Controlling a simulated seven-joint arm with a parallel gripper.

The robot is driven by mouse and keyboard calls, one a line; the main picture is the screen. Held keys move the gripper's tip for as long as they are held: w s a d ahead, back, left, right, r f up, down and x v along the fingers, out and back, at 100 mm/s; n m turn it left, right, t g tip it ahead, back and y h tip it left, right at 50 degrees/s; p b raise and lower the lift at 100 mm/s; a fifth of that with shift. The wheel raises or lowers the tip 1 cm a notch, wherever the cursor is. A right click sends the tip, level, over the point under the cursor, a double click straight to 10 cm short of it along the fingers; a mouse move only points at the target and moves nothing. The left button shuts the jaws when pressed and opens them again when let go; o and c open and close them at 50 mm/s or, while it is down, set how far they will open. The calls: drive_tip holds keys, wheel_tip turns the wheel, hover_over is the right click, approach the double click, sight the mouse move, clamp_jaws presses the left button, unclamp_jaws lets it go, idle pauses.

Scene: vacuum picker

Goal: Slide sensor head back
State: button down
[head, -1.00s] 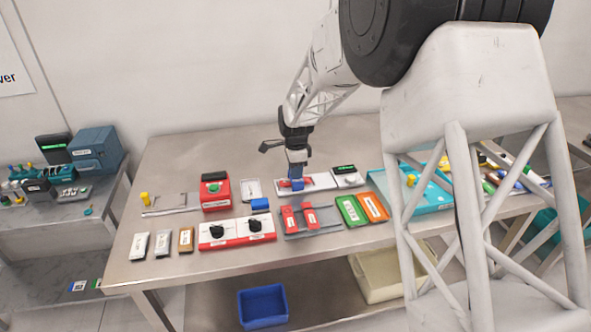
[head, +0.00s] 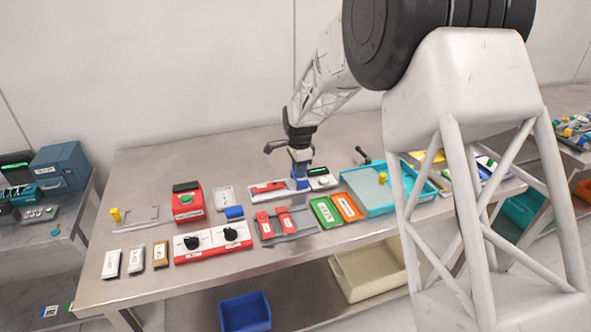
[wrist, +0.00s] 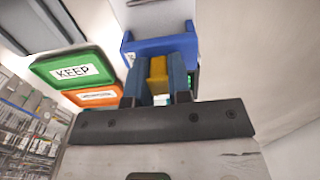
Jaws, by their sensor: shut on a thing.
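The sensor head appears to be the blue block (head: 301,183) on the white and red rail unit (head: 268,187). It sits near the right end of that unit, beside the small device with a green display. In the wrist view it is a blue bracket-like body (wrist: 128,50) with a yellow tab (wrist: 158,68) between my fingers. My gripper (head: 299,172) points down over it. In the wrist view my gripper (wrist: 160,82) is shut on the yellow tab. The fingers partly hide the head.
The small display device (head: 319,179) stands just right of the head. A green KEEP tray (head: 326,211) and an orange tray (head: 347,206) lie in front to the right. A grey tray with red pieces (head: 288,236) lies in front. The bench behind is clear.

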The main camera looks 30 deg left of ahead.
drive_tip(key=shift+w+d, duration=0.15)
drive_tip(key=shift+w, duration=0.05)
drive_tip(key=c, duration=1.3)
unclamp_jaws()
drive_tip(key=shift+o, duration=1.3)
drive_tip(key=shift+s+r, duration=0.1)
drive_tip(key=shift+r, duration=0.1)
drive_tip(key=shift+r, duration=3.75)
